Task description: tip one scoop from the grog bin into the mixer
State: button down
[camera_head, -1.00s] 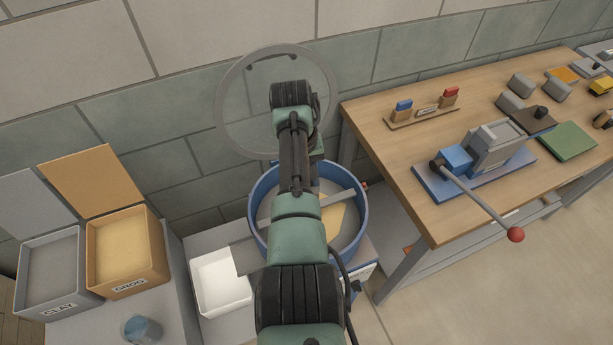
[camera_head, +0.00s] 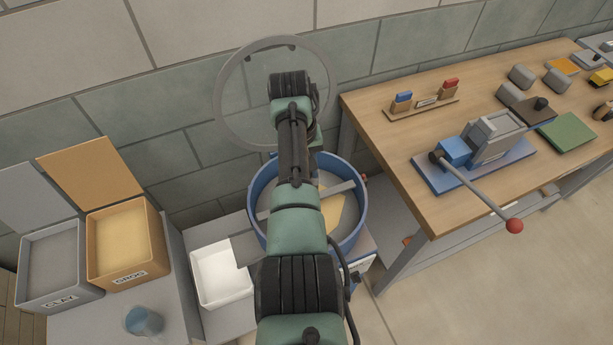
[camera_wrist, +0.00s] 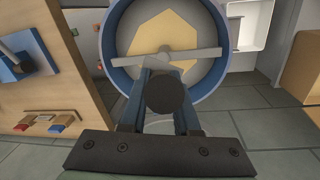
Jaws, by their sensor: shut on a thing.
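The mixer (camera_head: 362,205) is a blue-rimmed round drum beside the workbench. It holds grey material with a yellow patch (camera_head: 333,207), and a flat grey bar crosses it. It also shows in the wrist view (camera_wrist: 117,65). My gripper (camera_wrist: 168,75) is over the drum, shut on a dark round handle (camera_wrist: 170,96) seen end-on, apparently the scoop's. The scoop's bowl is hidden, so I cannot tell whether it holds anything. In the head view my arm hides the gripper. The orange grog bin (camera_head: 130,278) stands open at left, with tan material inside.
A grey clay bin (camera_head: 62,300) stands left of the grog bin. A round clear lid (camera_head: 232,95) stands raised behind the drum. The workbench (camera_head: 400,165) is close at right.

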jog(key=shift+r+p, duration=0.15)
jog(key=shift+p, duration=0.2)
jog(key=r+t+p, duration=0.1)
jog(key=p, duration=0.2)
jog(key=t+p, duration=0.1)
jog(key=p, duration=0.1)
jog(key=r+t+p, duration=0.1)
jog(key=t+p, duration=0.1)
jog(key=shift+s+h, duration=0.1)
jog(key=shift+h, duration=0.2)
jog(key=shift+r+t, duration=0.2)
jog(key=shift+t, duration=0.8)
jog(key=shift+r+t+h+b, duration=0.3)
jog(key=shift+t+h+b, duration=0.2)
jog(key=shift+t+b, duration=0.6)
jog(key=shift+r+t+b, duration=0.5)
jog(key=shift+t+b, duration=0.25)
jog(key=shift+t, duration=0.05)
jog(key=shift+r, duration=0.4)
